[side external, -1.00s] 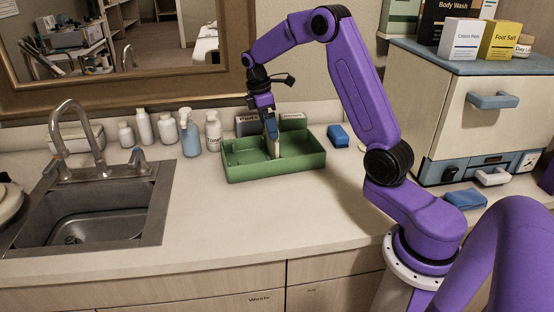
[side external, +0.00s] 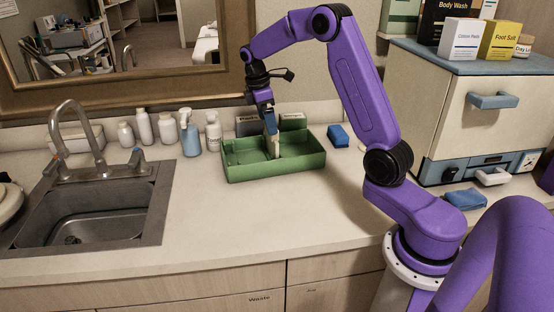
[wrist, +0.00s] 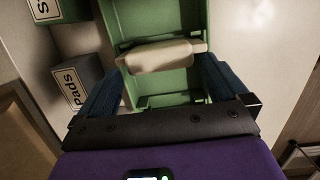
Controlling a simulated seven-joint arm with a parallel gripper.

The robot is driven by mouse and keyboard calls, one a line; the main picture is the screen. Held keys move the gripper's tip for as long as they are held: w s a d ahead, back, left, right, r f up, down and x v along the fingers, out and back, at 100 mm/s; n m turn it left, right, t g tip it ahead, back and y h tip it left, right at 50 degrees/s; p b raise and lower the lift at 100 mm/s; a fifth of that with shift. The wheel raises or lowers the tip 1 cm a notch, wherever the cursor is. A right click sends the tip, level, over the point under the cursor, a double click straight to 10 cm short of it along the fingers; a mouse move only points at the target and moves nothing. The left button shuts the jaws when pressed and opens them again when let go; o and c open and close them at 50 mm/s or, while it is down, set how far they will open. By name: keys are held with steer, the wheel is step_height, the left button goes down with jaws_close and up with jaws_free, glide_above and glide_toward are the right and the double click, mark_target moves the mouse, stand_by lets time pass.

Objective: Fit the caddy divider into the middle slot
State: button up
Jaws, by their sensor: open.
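The green caddy (side external: 275,172) stands on the counter below the mirror. The cream divider (side external: 277,149) is upright in the middle part of the caddy; the wrist view shows it (wrist: 158,57) spanning the caddy's width, slightly skewed. Whether its lower edge sits fully in the slot is hidden. My gripper (side external: 271,131) is above the divider, pointing down. In the wrist view my gripper (wrist: 160,70) is open, with its blue fingers apart at either side of the divider's ends and not closed on it.
Boxes labelled "Pads" (wrist: 72,84) and another (side external: 293,121) stand behind the caddy. Several bottles (side external: 190,135) stand to its left, with the sink (side external: 95,205) further left. A blue block (side external: 338,136) lies to its right. The counter in front is clear.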

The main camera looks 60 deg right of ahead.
step_height(320, 180, up, 6)
steer(key=a, duration=0.1)
steer(key=shift+w+r, duration=0.2)
steer(key=shift+w, duration=0.15)
stand_by(1.2)
steer(key=shift+r, duration=0.1)
step_height(320, 180, up, 11)
steer(key=w+a, duration=0.2)
steer(key=s+a+f+n+t, duration=0.1)
steer(key=s+a+f, duration=0.2)
steer(key=s+a, duration=0.55)
steer(key=s+a+f+n+t, duration=0.1)
steer(key=s+a+f, duration=0.2)
steer(key=s+a, duration=0.55)
steer(key=s+f+y, duration=0.1)
steer(key=s+f, duration=0.4)
steer(key=s, duration=0.5)
steer(key=s+a+f+y, duration=0.1)
steer(key=s+f, duration=0.4)
steer(key=s, duration=0.5)
steer(key=shift+s+a+f, duration=0.2)
steer(key=shift+s, duration=0.1)
